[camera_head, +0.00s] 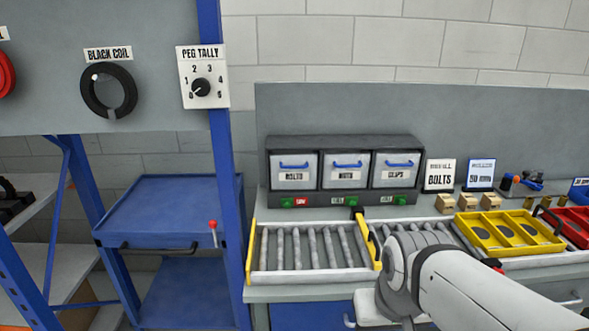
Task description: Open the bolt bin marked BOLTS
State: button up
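The bolt bin (293,170) marked BOLTS is the left one of three grey bins in a dark rack (343,141) on the bench. Its front is flush with the others and looks shut. A blue handle (294,164) runs across it above the white label. Below it are a green square and a small red tag (301,202). My white arm (450,285) reaches in from the lower right, in front of the roller conveyor. I cannot make out my gripper; a small dark piece near the rack's foot is too small to identify.
A roller conveyor (290,274) with yellow ends lies in front of the rack. A bin marked NUTS (345,184) and one marked CLIPS (394,184) adjoin. A blue post (226,150) stands left. Yellow trays (500,246), wooden blocks and sign cards are right.

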aim_at(289, 180)
jog(key=z, duration=0.05)
jog(key=i, duration=0.9)
jog(key=u, duration=0.05)
